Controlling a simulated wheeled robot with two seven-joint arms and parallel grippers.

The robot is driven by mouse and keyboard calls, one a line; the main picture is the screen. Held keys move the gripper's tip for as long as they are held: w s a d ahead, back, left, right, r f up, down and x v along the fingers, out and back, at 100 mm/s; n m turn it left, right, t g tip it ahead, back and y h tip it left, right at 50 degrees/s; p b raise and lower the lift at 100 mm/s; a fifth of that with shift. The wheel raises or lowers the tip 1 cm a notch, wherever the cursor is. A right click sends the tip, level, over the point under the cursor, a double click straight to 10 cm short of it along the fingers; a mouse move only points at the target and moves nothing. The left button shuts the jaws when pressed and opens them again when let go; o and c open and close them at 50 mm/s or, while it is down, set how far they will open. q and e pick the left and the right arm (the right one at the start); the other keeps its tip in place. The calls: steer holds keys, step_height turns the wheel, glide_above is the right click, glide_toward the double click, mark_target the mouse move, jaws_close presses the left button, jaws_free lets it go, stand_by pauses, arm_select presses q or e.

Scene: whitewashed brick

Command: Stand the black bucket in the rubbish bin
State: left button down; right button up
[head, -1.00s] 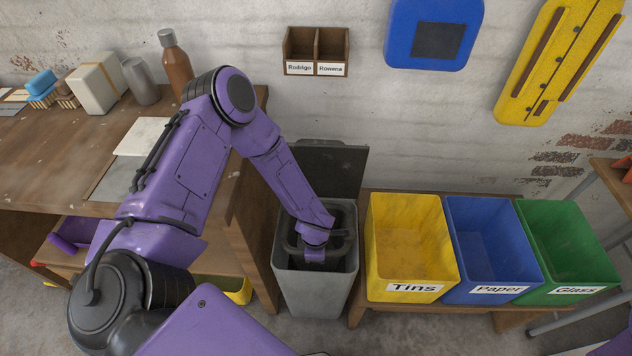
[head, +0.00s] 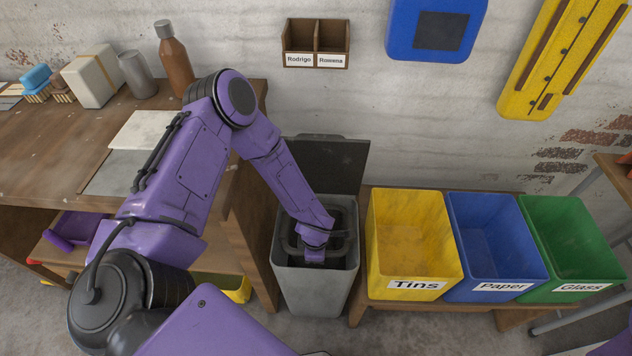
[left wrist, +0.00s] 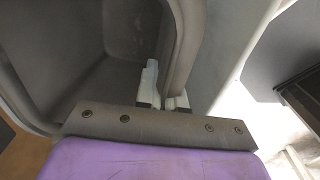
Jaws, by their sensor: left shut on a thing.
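The grey rubbish bin (head: 314,292) stands on the floor between the wooden bench and the sorting boxes, its dark lid (head: 335,163) open against the wall. The black bucket (head: 346,250) is down inside the bin's mouth, looking upright, partly covered by my arm. My left gripper (head: 314,246) reaches into the bin and is shut on the bucket's rim. In the left wrist view the fingers (left wrist: 164,97) pinch the bucket's wall (left wrist: 184,50). The bucket's base is hidden, so I cannot tell whether it rests on the bin's floor. My right gripper is out of view.
Yellow Tins (head: 410,287), blue Paper (head: 500,288) and green Glass (head: 583,290) boxes stand on a low bench close right of the bin. The wooden workbench (head: 245,225) is close on its left, with a brown bottle (head: 176,68) at the back.

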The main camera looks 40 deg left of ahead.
arm_select(q)
steer(key=shift+f+b, duration=0.3)
steer(key=shift+f, duration=0.15)
stand_by(0.4)
steer(key=c, duration=1.2)
jaws_free()
steer(key=shift+o, duration=0.2)
step_height(320, 180, up, 10)
steer(key=p, duration=0.2)
steer(key=shift+s+d+r, duration=0.15)
steer(key=shift+s+r, duration=0.1)
steer(key=shift+s, duration=0.1)
steer(key=shift+s+f, duration=0.1)
